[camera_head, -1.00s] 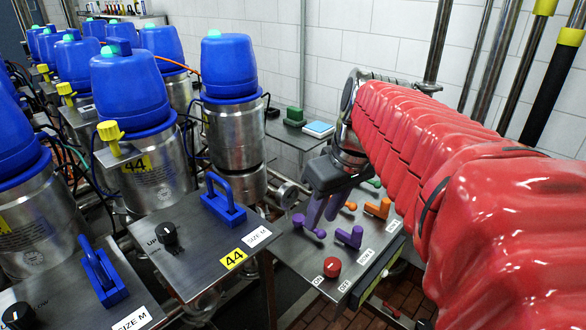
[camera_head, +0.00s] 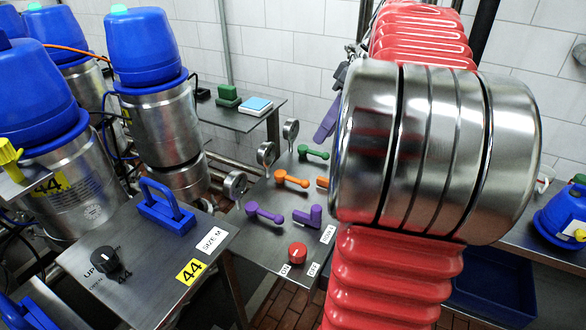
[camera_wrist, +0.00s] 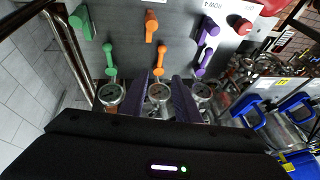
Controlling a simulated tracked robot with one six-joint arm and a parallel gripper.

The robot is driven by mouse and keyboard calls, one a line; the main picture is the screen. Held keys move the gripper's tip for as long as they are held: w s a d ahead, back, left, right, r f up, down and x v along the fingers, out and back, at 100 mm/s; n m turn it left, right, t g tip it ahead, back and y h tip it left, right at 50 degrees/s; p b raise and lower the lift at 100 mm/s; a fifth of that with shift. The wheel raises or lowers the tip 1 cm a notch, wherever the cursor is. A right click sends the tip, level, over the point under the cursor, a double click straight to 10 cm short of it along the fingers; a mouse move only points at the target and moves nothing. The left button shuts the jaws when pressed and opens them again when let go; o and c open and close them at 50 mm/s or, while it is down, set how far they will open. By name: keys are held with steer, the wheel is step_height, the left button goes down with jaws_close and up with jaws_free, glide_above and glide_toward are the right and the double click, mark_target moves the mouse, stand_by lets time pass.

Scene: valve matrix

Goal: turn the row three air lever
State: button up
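A grey panel bears pairs of levers in purple, orange and green. In the head view the long levers are purple (camera_head: 264,212), orange (camera_head: 291,179) and green (camera_head: 313,152); I cannot read which is row three air. In the wrist view the green lever (camera_wrist: 109,58), orange lever (camera_wrist: 160,58) and purple lever (camera_wrist: 201,62) lie ahead. My gripper (camera_wrist: 160,80) is open and empty, its purple fingers either side of the orange lever's line in view. Contact is not visible. In the head view only one finger (camera_head: 325,122) shows; my arm hides the rest.
Round gauges (camera_head: 234,185) line the panel's left edge, close to my fingers in the wrist view (camera_wrist: 159,93). A red knob (camera_head: 297,252) sits at the panel's near end. A plate with a blue handle (camera_head: 166,207) stands left. White tiled wall lies behind.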

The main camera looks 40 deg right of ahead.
mark_target(292, 179)
steer(key=shift+f, duration=0.1)
steer(key=x, duration=1.3)
steer(key=shift+w+a+f, duration=0.1)
steer(key=shift+a+f, duration=0.15)
steer(key=shift+f, duration=0.05)
steer(key=shift+c, duration=0.5)
jaws_close()
